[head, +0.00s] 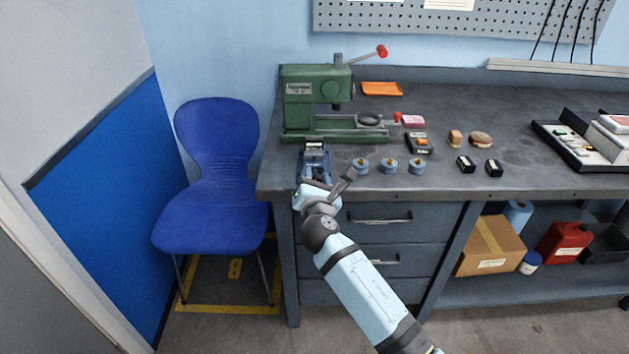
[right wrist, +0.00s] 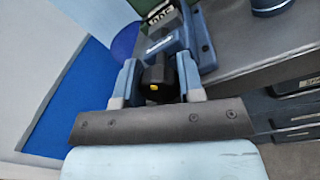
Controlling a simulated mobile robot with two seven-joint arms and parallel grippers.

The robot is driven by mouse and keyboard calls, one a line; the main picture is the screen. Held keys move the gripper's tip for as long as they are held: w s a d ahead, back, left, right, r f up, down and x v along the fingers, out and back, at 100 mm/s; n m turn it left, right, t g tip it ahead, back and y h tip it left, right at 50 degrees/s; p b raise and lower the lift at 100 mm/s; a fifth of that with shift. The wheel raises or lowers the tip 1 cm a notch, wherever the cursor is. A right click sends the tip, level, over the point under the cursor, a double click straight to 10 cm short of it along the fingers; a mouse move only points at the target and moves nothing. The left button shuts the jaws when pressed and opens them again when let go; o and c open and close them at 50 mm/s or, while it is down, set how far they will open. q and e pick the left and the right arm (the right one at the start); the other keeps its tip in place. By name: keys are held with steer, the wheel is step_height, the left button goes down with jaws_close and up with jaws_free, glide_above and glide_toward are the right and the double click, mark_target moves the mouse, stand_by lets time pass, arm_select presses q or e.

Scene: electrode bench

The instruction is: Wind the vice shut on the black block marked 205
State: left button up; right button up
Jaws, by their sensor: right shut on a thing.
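The blue vice (head: 315,162) stands at the bench's front edge, below the green press. A black block with a white label (head: 314,146) sits at its top, between or on the jaws; I cannot tell how tightly. In the right wrist view the block (right wrist: 165,17) shows white digits, too blurred to read surely, beyond the vice body (right wrist: 160,47). My right gripper (head: 315,183) is at the vice's front. Its fingers (right wrist: 157,80) are shut on the black vice knob with a yellow dot (right wrist: 153,87). My left gripper is out of view.
The green press (head: 312,88) stands behind the vice. Several blue round pieces (head: 388,167) lie right of it, with black blocks (head: 466,163) further right. A blue chair (head: 215,170) is close at left. Drawers (head: 375,217) are below the bench top.

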steer(key=shift+m+b, duration=0.65)
steer(key=shift+m, duration=0.95)
steer(key=o, duration=0.9)
steer(key=shift+s, duration=0.1)
